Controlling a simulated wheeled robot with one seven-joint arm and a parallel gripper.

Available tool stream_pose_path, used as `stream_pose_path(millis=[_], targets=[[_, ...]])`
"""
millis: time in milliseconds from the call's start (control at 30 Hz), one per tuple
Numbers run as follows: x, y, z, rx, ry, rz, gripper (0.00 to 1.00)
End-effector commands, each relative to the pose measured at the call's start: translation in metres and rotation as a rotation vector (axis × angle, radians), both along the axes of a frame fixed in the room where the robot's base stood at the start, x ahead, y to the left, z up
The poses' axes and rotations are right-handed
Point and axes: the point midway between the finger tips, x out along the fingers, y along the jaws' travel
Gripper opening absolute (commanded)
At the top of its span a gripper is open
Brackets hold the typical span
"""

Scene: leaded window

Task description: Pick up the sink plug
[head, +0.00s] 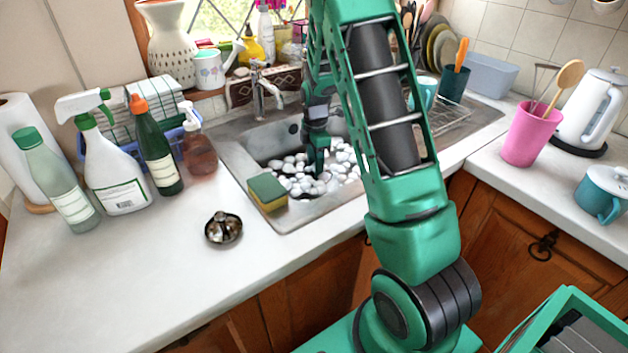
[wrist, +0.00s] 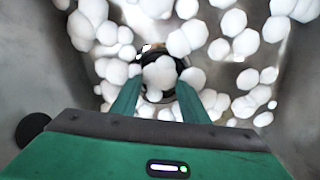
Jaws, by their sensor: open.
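My gripper (head: 316,165) reaches down into the sink, its lower end among white foam-like balls. In the wrist view my gripper (wrist: 157,92) is open, with its two green fingers apart. Just beyond and between the fingertips is a dark round ring (wrist: 178,64), mostly covered by white balls; I cannot tell whether it is the sink plug or the drain. A shiny metal piece with a knob (head: 223,228), possibly a sink strainer or plug, sits on the counter in front of the sink, away from my gripper.
White balls (head: 300,185) cover much of the floor of the metal sink (head: 240,152). A yellow-green sponge (head: 267,191) lies on the sink's front left edge. The tap (head: 262,90) stands behind. Several bottles stand left; a pink cup (head: 531,135) stands right.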

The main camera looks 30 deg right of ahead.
Motion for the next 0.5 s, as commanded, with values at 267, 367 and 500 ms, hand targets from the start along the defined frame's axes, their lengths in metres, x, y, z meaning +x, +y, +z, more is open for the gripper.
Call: stream_pose_path(millis=[267,367,500], targets=[[0.0000,0.0002,-0.0003,0.000,0.000,0.000,0.24],[0.0001,0.0003,-0.0002,0.000,0.000,0.000,0.00],[0.0002,0.0004,-0.0001,0.000,0.000,0.001,0.00]])
